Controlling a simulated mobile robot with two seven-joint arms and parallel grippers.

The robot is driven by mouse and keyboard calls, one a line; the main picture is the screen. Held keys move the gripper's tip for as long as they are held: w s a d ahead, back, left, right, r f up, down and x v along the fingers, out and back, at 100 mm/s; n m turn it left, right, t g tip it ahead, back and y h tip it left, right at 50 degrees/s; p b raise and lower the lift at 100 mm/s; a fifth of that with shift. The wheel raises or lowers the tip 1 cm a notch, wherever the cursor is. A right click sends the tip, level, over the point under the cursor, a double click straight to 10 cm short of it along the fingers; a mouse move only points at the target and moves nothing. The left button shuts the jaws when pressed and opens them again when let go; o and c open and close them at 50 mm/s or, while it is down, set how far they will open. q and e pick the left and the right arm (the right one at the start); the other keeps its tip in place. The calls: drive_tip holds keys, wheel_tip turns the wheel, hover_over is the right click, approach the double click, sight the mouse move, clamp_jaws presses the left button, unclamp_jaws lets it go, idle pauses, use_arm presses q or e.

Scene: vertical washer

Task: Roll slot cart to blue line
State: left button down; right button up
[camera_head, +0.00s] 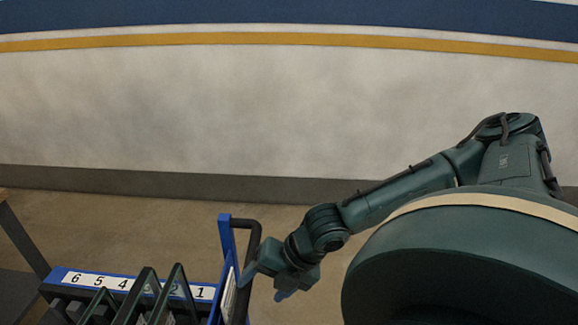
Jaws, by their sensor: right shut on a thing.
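The slot cart (68,275) stands at the lower left, cut off by the bottom edge. It has a blue frame, a white strip with slot numbers and dark upright dividers. Its dark push handle (257,240) rises on a blue post at the cart's right end. My right gripper (262,281) reaches in from the right and is shut on the handle; its fingertips are partly hidden. My left gripper is not in view. No blue line shows on the visible floor.
A dark table or frame leg (22,240) stands at the left edge beside the cart. A pale wall (250,110) with a grey baseboard, yellow stripe and blue band runs across the back. Brown floor (140,225) lies bare between the cart and the wall.

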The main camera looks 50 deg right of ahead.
drive_tip(key=shift+g+h, duration=0.3)
drive_tip(key=s+d+f, duration=0.2)
drive_tip(key=s+d, duration=0.1)
drive_tip(key=shift+s, duration=0.25)
clamp_jaws()
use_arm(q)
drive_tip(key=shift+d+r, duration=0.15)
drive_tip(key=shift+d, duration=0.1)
use_arm(e)
drive_tip(key=shift+s+d+r, duration=0.15)
drive_tip(key=shift+s+d, duration=0.1)
drive_tip(key=shift+s, duration=0.05)
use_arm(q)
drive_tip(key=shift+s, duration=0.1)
use_arm(e)
drive_tip(key=shift+a, duration=0.1)
